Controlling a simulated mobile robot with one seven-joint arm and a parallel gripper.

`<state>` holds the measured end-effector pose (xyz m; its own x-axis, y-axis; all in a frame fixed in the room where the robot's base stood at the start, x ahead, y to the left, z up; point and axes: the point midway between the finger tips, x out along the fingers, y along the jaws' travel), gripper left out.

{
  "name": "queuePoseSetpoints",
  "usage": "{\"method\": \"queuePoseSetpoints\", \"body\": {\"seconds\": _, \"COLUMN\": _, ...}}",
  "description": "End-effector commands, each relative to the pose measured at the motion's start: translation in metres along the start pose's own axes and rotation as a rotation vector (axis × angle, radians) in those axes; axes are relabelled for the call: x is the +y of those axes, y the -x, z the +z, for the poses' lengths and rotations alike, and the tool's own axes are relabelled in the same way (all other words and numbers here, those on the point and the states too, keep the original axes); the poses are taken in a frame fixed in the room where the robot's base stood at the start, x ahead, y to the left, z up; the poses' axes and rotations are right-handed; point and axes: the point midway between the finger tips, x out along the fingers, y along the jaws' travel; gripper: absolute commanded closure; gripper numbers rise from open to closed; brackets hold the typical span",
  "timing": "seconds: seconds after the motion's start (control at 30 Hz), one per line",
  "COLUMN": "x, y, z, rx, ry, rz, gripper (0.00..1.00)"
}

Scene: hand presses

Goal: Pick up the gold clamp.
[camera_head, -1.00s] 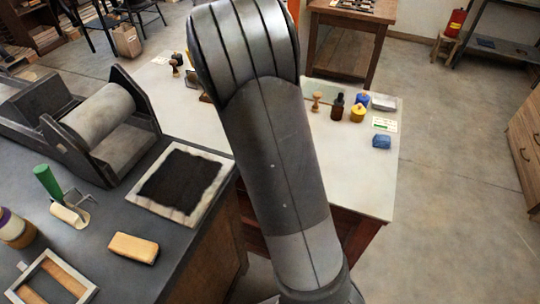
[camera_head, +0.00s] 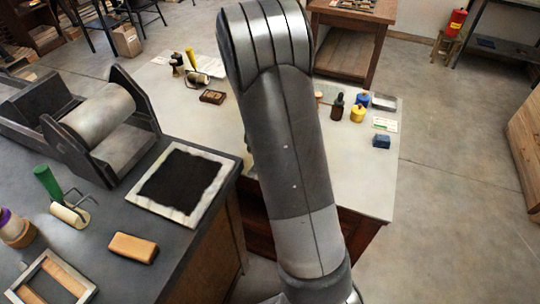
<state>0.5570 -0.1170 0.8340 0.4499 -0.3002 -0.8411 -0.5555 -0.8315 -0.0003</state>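I cannot make out a gold clamp in the head view. My arm crosses the middle of the picture from bottom to top and covers part of the white-topped table (camera_head: 350,180). My gripper is not in view, so its opening and what it may hold cannot be seen. A clamp could be hidden behind the arm.
The white table bears a yellow-handled roller (camera_head: 197,78), a brown block (camera_head: 212,96), a dark bottle (camera_head: 337,106), a yellow jar (camera_head: 357,114) and a blue block (camera_head: 381,141). The dark bench (camera_head: 110,205) at left holds a press (camera_head: 100,120) and a green-handled roller (camera_head: 69,215).

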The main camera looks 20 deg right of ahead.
Motion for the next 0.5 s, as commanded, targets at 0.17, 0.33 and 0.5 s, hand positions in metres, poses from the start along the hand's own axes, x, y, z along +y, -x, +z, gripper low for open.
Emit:
{"method": "queuePoseSetpoints", "body": {"seconds": 0.17, "x": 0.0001, "y": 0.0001, "z": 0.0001, "rx": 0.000, "ry": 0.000, "rz": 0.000, "gripper": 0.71}}
{"method": "queuePoseSetpoints", "body": {"seconds": 0.33, "x": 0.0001, "y": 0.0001, "z": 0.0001, "rx": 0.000, "ry": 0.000, "rz": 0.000, "gripper": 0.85}}
{"method": "queuePoseSetpoints", "body": {"seconds": 0.5, "x": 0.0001, "y": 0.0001, "z": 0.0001, "rx": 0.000, "ry": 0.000, "rz": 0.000, "gripper": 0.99}}
